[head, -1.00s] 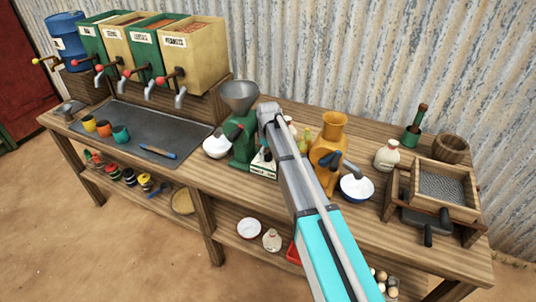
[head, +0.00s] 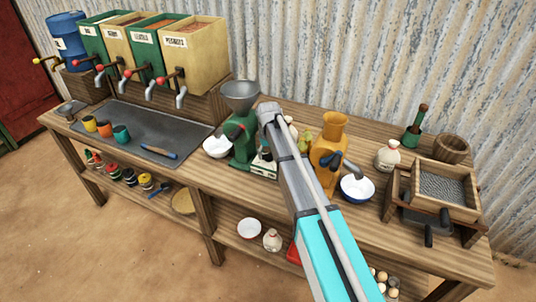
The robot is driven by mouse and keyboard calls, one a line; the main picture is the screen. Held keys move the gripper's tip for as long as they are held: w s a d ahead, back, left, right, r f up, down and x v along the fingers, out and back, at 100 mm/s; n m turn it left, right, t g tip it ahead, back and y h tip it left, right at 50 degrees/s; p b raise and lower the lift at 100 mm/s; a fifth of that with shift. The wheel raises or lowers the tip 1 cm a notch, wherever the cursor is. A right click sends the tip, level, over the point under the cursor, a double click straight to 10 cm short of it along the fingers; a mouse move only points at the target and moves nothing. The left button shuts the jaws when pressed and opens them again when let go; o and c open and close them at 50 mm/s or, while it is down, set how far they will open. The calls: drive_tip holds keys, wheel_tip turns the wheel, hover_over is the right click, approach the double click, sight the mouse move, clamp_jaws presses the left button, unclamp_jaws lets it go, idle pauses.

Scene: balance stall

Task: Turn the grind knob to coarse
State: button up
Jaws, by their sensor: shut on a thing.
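The green grinder (head: 243,148) with its grey hopper (head: 240,92) stands upright near the middle of the bench. A small red part shows on its front left. My gripper (head: 258,139) is at the grinder's right side, mostly hidden behind my own grey wrist. It is shut on the grind knob, which is covered by the wrist, so the knob's setting cannot be read. A yellow-orange grinder (head: 328,152) with a dark crank stands to the right of my arm.
A white bowl (head: 217,147) stands left of the green grinder, and a scale (head: 264,170) sits close to its right. A blue-rimmed bowl (head: 357,188) is by the orange grinder. Dispensers (head: 190,55) stand back left. A grey tray (head: 185,135) has bare room.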

drive_tip(key=o, duration=1.1)
drive_tip(key=shift+c, duration=0.2)
drive_tip(key=shift+n, duration=0.5)
